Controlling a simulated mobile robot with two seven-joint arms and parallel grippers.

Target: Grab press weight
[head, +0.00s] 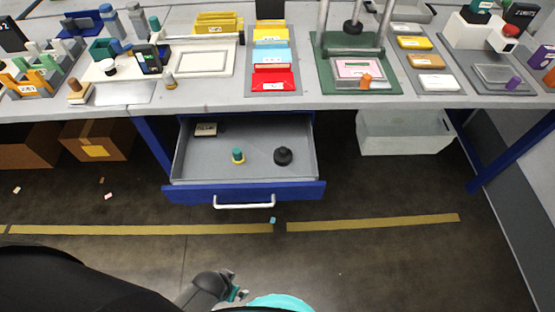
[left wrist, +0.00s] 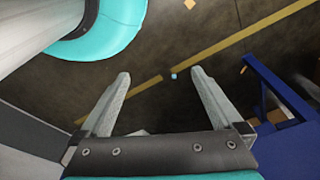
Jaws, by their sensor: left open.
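A black round weight with a knob on top (head: 283,156), which looks like the press weight, stands upright in the open drawer (head: 245,176), right of its middle. My left gripper (head: 238,292) is low at the bottom of the head view, well in front of the drawer and apart from the weight. In the left wrist view my left gripper (left wrist: 160,76) has its two fingers spread with nothing between them. The weight does not show there. My right gripper is not in view.
A small box (head: 206,129) lies in the drawer's back left corner. The drawer has a white handle (head: 244,203). The bench above (head: 215,97) holds stamps, trays and a green-based press (head: 325,84). A grey bin (head: 405,133) stands under it at right. Floor before the drawer is mostly clear.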

